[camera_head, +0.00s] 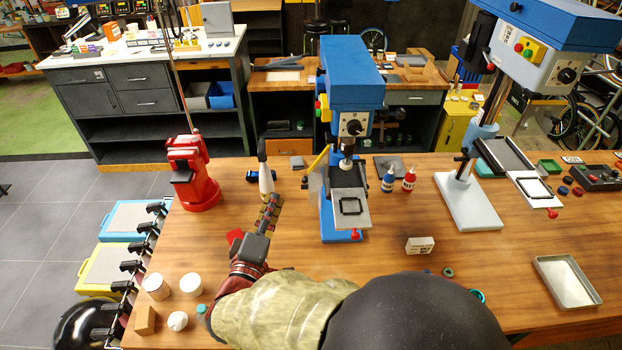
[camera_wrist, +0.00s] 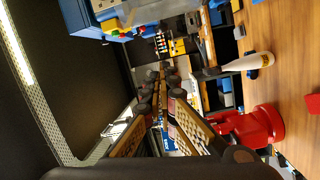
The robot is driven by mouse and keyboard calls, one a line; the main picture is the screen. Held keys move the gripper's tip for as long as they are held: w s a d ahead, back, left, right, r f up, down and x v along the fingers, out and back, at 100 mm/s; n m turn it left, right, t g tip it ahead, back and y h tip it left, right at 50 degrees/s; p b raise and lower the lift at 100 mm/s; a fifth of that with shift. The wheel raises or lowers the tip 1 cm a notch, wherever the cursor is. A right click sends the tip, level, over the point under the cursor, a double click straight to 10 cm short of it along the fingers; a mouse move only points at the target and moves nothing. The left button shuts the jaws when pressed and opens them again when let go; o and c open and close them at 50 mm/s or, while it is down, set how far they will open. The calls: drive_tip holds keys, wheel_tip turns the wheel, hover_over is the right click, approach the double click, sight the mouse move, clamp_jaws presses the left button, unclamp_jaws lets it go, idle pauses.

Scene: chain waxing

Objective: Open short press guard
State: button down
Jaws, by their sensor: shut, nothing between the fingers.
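The short press is the blue bench press (camera_head: 352,70) in the middle of the wooden table, with a dark knob and small coloured buttons on its head. A pale, see-through guard panel (camera_head: 316,190) stands at the left side of its work plate, below a slanted yellow bar (camera_head: 319,159). My gripper (camera_head: 272,199) is shut and empty, left of the guard and apart from it. In the wrist view, my gripper's fingers (camera_wrist: 164,90) come together at their tips. The press's blue head (camera_wrist: 82,20) shows at upper left there. The guard is not clear in that view.
A white bottle (camera_head: 265,168) with a dark top stands just beyond my fingertips. A red machine (camera_head: 190,170) is at the left. Blue and red small bottles (camera_head: 408,180) stand right of the press. A taller press (camera_head: 545,50) is at the right.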

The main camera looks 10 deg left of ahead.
sight(320, 176)
drive_tip(key=w+d+f+n+y, duration=0.1)
drive_tip(key=w+d+n, duration=0.1)
drive_tip(key=w, duration=0.7)
drive_tip(key=shift+n, duration=0.6)
drive_tip(key=shift+s, duration=0.1)
drive_tip(key=d+p, duration=0.1)
drive_tip(key=s+d+p, duration=0.1)
drive_tip(key=shift+s+d, duration=0.25)
drive_tip(key=shift+d, duration=0.1)
drive_tip(key=shift+w, duration=0.1)
